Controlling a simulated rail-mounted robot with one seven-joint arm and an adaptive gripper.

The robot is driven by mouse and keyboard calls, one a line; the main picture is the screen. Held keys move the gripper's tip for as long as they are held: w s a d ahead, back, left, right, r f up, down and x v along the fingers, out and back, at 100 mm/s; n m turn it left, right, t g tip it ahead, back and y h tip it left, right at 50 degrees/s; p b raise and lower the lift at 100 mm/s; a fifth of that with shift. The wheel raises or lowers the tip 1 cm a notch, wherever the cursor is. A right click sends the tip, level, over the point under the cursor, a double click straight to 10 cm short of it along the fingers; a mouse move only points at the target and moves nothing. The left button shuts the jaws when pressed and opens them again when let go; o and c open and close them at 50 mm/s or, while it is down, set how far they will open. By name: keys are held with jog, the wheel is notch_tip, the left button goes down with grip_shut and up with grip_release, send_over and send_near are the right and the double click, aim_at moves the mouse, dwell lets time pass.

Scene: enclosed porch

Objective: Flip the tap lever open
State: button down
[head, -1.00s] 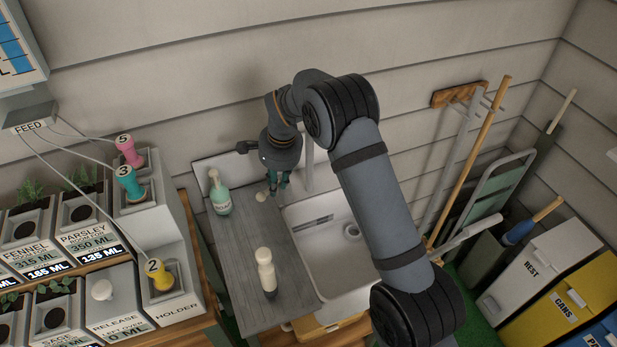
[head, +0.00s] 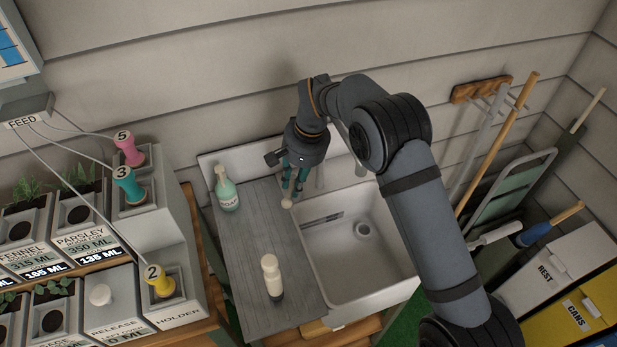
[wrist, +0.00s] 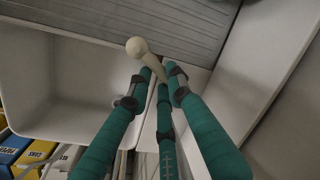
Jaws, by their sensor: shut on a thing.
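My gripper (head: 292,190) is at the back left corner of the sink, in front of the wall. Its teal fingers, also seen in the wrist view (wrist: 162,82), are closed around the stem of a cream ball-ended lever (wrist: 136,47). The ball end sticks out past the fingertips, and it shows below them in the head view (head: 287,203). The stem's other end is hidden by the fingers, so I cannot see how it joins the tap.
The white sink basin (head: 345,275) lies in front and right. A soap bottle (head: 227,192) and a cream-topped bottle (head: 271,275) stand on the grey draining board (head: 245,235). A planter unit (head: 150,215) is at left. Bins and leaning tools are at right.

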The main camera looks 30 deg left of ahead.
dwell(0.4)
jog(key=c, duration=1.6)
grip_release()
jog(key=shift+o, duration=0.2)
